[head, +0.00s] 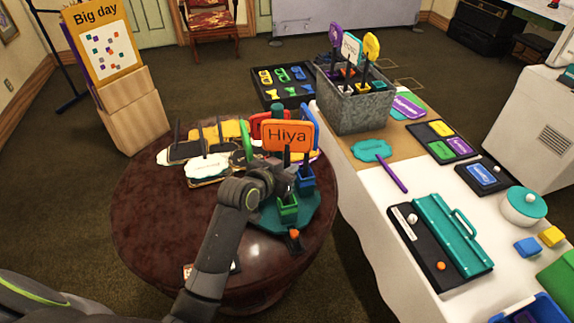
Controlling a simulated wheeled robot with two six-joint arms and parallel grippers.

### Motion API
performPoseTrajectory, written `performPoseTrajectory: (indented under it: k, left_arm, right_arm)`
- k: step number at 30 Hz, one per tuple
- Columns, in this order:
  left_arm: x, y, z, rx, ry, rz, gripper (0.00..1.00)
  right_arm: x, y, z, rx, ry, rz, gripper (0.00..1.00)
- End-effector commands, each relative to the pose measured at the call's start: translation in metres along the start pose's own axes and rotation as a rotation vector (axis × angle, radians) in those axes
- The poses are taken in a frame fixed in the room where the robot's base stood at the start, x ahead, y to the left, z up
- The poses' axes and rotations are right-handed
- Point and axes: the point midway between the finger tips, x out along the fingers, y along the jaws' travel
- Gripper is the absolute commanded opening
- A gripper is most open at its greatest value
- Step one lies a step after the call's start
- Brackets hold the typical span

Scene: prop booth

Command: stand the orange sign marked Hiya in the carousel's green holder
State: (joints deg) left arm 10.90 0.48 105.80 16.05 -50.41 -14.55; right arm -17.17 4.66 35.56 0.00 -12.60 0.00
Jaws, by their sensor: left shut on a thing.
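The orange sign marked Hiya (287,136) is upright, its face toward me, above the carousel on the round table. My left gripper (288,178) is shut on the sign's dark handle just under the face. The teal carousel (311,219) lies below the gripper. Its green holder (288,209) is on the near side, just below the gripper. A blue holder (306,182) stands to the right and behind it. The handle's lower end is hidden by the gripper, so I cannot tell whether it touches the holder. My right gripper is not in view.
Other signs stand close behind the Hiya sign, with a blue-edged one (309,127) at its right. A grey bin (355,105) of signs stands on the long table at right. The round table's left front is clear.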

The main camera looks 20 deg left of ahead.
Motion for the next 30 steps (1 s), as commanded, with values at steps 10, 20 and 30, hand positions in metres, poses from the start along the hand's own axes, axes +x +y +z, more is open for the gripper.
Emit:
performPoseTrajectory:
  k: [10,20,30]
  left_arm:
    - [0.012,0.000,0.029,-0.002,-0.001,0.001,0.00]
    - [0.020,0.000,0.047,-0.001,0.000,0.001,0.00]
    - [0.020,0.000,0.048,-0.001,0.000,0.001,0.15]
  right_arm:
    - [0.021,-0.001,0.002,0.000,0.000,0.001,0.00]
    - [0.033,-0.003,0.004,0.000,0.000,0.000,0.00]
    - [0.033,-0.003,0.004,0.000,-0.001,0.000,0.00]
